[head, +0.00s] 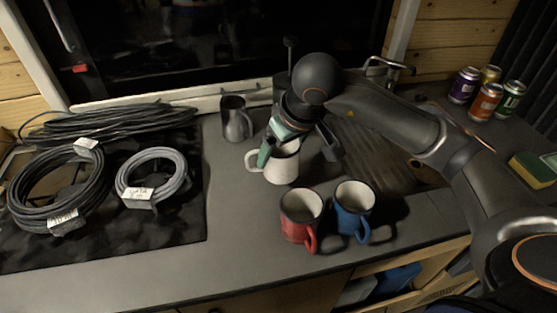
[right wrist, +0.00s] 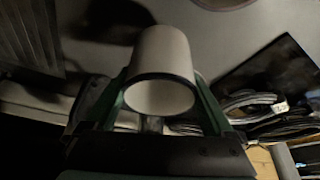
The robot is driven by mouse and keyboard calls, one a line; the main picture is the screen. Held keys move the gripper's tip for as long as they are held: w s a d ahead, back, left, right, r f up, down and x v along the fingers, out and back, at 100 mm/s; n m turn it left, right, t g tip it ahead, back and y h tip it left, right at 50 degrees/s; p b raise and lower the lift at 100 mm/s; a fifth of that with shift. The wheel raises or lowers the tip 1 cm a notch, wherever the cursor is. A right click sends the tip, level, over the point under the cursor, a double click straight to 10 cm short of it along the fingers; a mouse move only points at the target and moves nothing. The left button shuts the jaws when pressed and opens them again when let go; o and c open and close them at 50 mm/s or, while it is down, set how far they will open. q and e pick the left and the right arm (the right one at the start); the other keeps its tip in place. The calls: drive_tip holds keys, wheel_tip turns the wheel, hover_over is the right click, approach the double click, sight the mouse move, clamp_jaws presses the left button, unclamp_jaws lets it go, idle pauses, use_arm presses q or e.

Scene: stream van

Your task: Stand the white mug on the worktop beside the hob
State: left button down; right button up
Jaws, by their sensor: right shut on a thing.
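The white mug (head: 283,170) is upright over the worktop (head: 235,225), to the right of the black hob (head: 190,225), with its handle towards the left. My right gripper (head: 279,143) comes down on it from above and is shut on it. In the right wrist view the mug (right wrist: 163,60) sits between the green fingers (right wrist: 160,85) with its dark rim towards the camera. Whether its base touches the worktop is not clear. My left gripper is not in view.
A red mug (head: 299,206) and a blue mug (head: 352,207) stand close in front. A dark metal jug (head: 236,121) stands behind. Coiled cables (head: 152,176) lie on the hob. A ribbed drainer (head: 375,150) and several cans (head: 486,100) are at right. Worktop front-left of the mug is clear.

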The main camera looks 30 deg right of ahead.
sight(279, 164)
drive_tip(key=x, duration=0.3)
drive_tip(key=shift+s+f+p, duration=0.1)
drive_tip(key=shift+s+p, duration=0.15)
drive_tip(key=shift+p, duration=0.05)
drive_tip(key=shift+f, duration=0.45)
drive_tip(key=shift+f+b, duration=0.25)
drive_tip(key=shift+b, duration=0.05)
drive_tip(key=o, duration=1.5)
drive_tip(key=shift+r, duration=0.1)
drive_tip(key=shift+r+p, duration=0.4)
drive_tip(key=v, duration=1.1)
drive_tip(key=shift+s+r, duration=0.15)
drive_tip(key=shift+r, duration=0.05)
